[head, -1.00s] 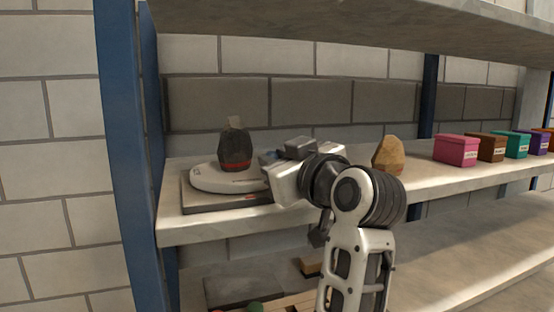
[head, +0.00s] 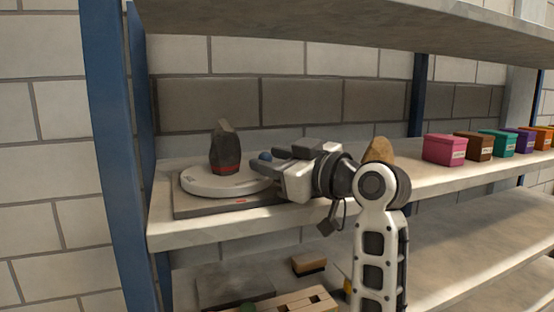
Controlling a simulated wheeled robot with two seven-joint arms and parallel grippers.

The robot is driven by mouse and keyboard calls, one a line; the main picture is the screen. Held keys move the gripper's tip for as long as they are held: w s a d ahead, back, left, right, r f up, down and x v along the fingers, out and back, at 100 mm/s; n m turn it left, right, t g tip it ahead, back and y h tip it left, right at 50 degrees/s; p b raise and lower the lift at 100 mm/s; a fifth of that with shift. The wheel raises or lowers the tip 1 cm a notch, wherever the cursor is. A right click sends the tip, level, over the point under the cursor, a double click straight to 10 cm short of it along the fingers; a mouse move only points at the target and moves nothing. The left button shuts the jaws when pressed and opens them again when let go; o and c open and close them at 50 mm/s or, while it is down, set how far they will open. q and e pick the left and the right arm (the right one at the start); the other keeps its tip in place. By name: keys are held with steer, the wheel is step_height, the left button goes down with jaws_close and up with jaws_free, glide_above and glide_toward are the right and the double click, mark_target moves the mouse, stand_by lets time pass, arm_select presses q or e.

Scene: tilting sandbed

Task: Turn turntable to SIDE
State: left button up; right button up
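The turntable (head: 205,187) has a round white disc on a dark square base at the left end of the middle shelf. A dark grey object with a red band (head: 225,155) stands upright on the disc, showing a narrow face and a slanted top. My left gripper is out of view.
A tan, stone-like object (head: 377,150) stands behind my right wrist. Several coloured boxes, the pink one (head: 443,149) nearest, line the shelf to the right. A blue post (head: 108,150) bounds the left end. A brush (head: 308,264) and wooden rack (head: 290,304) lie below.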

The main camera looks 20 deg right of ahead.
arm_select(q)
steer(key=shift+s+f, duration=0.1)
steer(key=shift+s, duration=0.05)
arm_select(e)
steer(key=shift+s, duration=0.1)
steer(key=shift+s+d, duration=0.2)
steer(key=shift+s, duration=0.05)
arm_select(q)
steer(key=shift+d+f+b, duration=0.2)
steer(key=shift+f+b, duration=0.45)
steer(key=shift+b, duration=0.8)
arm_select(e)
steer(key=v, duration=1.5)
